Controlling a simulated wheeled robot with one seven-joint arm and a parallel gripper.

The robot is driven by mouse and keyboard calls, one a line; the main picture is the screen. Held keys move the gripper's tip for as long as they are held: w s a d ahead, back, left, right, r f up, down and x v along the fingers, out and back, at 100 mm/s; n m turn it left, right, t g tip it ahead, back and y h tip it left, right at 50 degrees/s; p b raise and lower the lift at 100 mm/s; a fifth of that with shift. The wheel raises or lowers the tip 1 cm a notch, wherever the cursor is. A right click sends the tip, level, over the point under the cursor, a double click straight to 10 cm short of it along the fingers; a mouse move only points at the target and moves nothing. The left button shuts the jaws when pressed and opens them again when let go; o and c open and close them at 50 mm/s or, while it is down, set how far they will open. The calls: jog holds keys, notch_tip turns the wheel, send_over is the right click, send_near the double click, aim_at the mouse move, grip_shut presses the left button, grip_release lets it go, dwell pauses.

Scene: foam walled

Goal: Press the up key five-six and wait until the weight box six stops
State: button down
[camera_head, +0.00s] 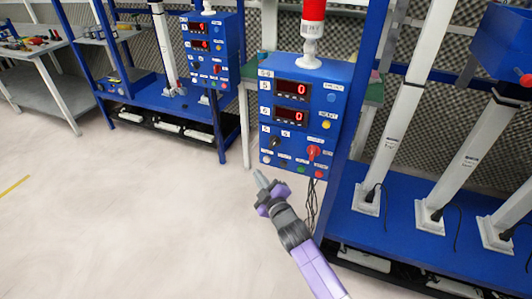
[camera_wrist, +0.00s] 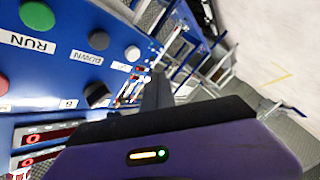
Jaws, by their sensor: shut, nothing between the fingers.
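The blue control box labelled 5-6 (camera_head: 330,95) stands at centre right. Its two red displays (camera_head: 291,89) each read 0. The white up key (camera_head: 266,160) is at the left end of its bottom key row. It also shows in the wrist view (camera_wrist: 132,53), beside the black down key (camera_wrist: 88,12). My gripper (camera_head: 259,178) is shut and empty, just below and left of the up key, apparently apart from it. Its dark fingers (camera_wrist: 156,92) also show in the wrist view. I cannot tell which box is weight box six.
A blue box (camera_head: 505,45) is at the upper right on the blue rack (camera_head: 395,225) with white posts. A second control box (camera_head: 213,60) stands further back. The green run key (camera_wrist: 37,15) and a black knob (camera_wrist: 97,94) are close by. The floor at left is clear.

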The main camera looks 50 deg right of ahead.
aim_at(267, 160)
jog(key=shift+w+d+p, duration=0.3)
jog(key=shift+d+p, duration=0.6)
jog(key=shift+p, duration=0.4)
jog(key=shift+w+d+p, duration=0.3)
jog(key=shift+d+p, duration=0.6)
jog(key=shift+p, duration=0.4)
jog(key=shift+w+d, duration=0.1)
jog(key=shift+w+d, duration=0.1)
jog(key=shift+d, duration=0.2)
